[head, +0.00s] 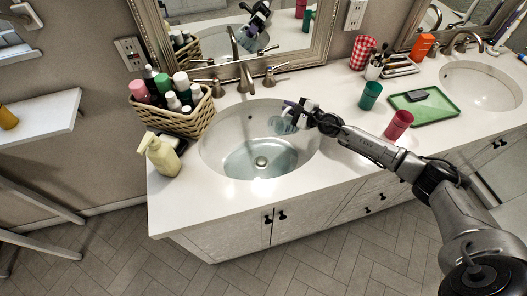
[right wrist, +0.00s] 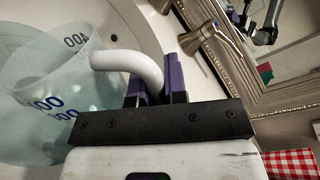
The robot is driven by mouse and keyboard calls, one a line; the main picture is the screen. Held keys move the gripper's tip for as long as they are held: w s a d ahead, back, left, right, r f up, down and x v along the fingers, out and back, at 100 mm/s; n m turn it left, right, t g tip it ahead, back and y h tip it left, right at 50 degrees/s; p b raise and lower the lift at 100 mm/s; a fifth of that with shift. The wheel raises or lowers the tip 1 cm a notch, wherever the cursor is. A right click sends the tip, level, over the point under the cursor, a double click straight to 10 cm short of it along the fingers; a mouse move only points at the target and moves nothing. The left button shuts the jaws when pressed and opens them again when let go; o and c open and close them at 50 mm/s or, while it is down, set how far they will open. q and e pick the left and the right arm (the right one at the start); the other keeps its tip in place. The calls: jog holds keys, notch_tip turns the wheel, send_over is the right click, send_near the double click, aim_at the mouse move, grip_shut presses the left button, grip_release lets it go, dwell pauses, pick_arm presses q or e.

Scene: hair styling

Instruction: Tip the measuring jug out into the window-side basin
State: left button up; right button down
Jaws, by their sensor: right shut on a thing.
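The clear measuring jug (head: 284,123) is over the right part of the left basin (head: 218,137), small and partly covered by my gripper in the head view. In the right wrist view the jug (right wrist: 52,100) shows blue markings and a white handle (right wrist: 130,65). It looks tilted. My right gripper (head: 298,112) is shut on the handle, with its purple fingers (right wrist: 158,84) around it. The basin has a pale bluish bottom and a drain; I cannot tell whether liquid is flowing. My left gripper is not in view.
A faucet (head: 245,78) stands behind the basin, below the framed mirror (head: 325,45). A wicker basket (head: 196,122) of bottles and a soap dispenser (head: 162,157) stand left. A green cup (head: 370,95), red cup (head: 398,125) and green tray (head: 440,117) lie right. A second basin (head: 490,85) is farther right.

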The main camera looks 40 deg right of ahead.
jog(key=shift+w+d+f+m+y+b, duration=0.15)
jog(key=shift+d+m+b, duration=0.2)
jog(key=shift+b, duration=0.55)
jog(key=shift+s+d+f+m+y+b, duration=0.1)
jog(key=shift+d+f+m+b, duration=0.25)
jog(key=shift+b, duration=0.6)
jog(key=shift+w+d+m+y+b, duration=0.1)
jog(key=shift+d+m+b, duration=0.15)
jog(key=shift+m+b, duration=0.45)
jog(key=shift+d+r+b, duration=0.1)
jog(key=shift+d+b, duration=0.05)
jog(key=shift+b, duration=0.3)
jog(key=shift+d+r+m+b, duration=0.2)
jog(key=shift+d+m+b, duration=0.2)
jog(key=shift+m+b, duration=0.15)
jog(key=d+m+b, duration=0.1)
jog(key=d+r+m+t+b, duration=0.1)
jog(key=m, duration=0.1)
jog(key=d+r+m+y+b, duration=0.1)
jog(key=d+m+b, duration=0.1)
jog(key=shift+w+r+m, duration=0.1)
jog(key=shift+w+m, duration=0.15)
jog(key=shift+w, duration=0.05)
